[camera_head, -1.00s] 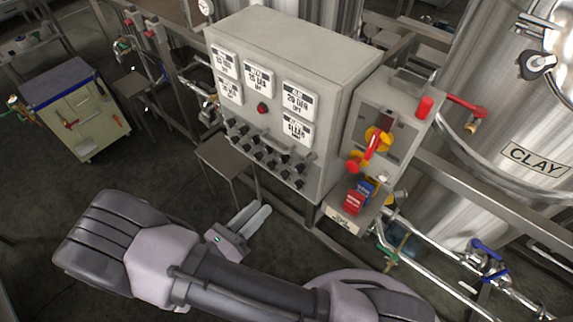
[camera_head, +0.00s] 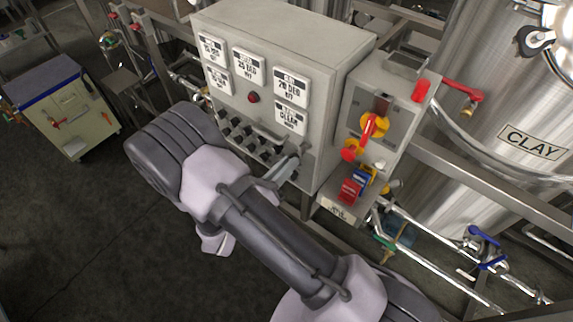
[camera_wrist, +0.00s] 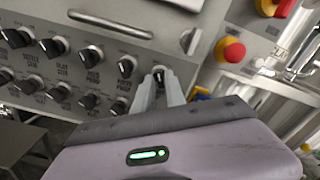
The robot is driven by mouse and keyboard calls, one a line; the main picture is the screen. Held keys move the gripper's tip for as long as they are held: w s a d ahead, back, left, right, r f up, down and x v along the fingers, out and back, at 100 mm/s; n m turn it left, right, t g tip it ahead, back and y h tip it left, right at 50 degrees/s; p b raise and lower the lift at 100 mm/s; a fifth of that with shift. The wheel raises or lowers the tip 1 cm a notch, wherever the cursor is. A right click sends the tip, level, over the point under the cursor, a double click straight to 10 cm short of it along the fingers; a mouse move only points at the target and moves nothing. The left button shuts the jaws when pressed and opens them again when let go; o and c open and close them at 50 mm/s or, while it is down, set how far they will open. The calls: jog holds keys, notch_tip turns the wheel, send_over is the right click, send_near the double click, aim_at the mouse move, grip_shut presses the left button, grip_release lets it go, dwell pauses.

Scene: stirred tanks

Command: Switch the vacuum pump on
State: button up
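The control panel is a grey box (camera_head: 290,45) with rows of black rotary knobs on its lower front. In the wrist view, labelled black knobs (camera_wrist: 126,66) stand in two rows below a bar handle. My gripper (camera_wrist: 161,78) points up at the right end of the upper row. Its two pale fingers are apart, with one knob (camera_wrist: 158,71) at their tips. Whether they touch it I cannot tell, and its label is hidden. Small labels are hard to read, so I cannot tell which knob is the vacuum pump's. My gripper also shows at the panel's lower right (camera_head: 283,172) in the head view.
A box with a red-and-yellow switch (camera_head: 374,126) stands right of the panel, with red and blue padlocks (camera_head: 350,190) below. A steel tank labelled CLAY (camera_head: 530,143) and pipes fill the right. A small cabinet (camera_head: 65,105) stands left. Floor in front is clear.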

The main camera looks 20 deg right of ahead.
grip_shut()
jog(key=m+b, duration=0.1)
jog(key=m, duration=1)
jog(key=shift+m+b, duration=0.4)
dwell(0.4)
jog(key=shift+o, duration=2.4)
grip_release()
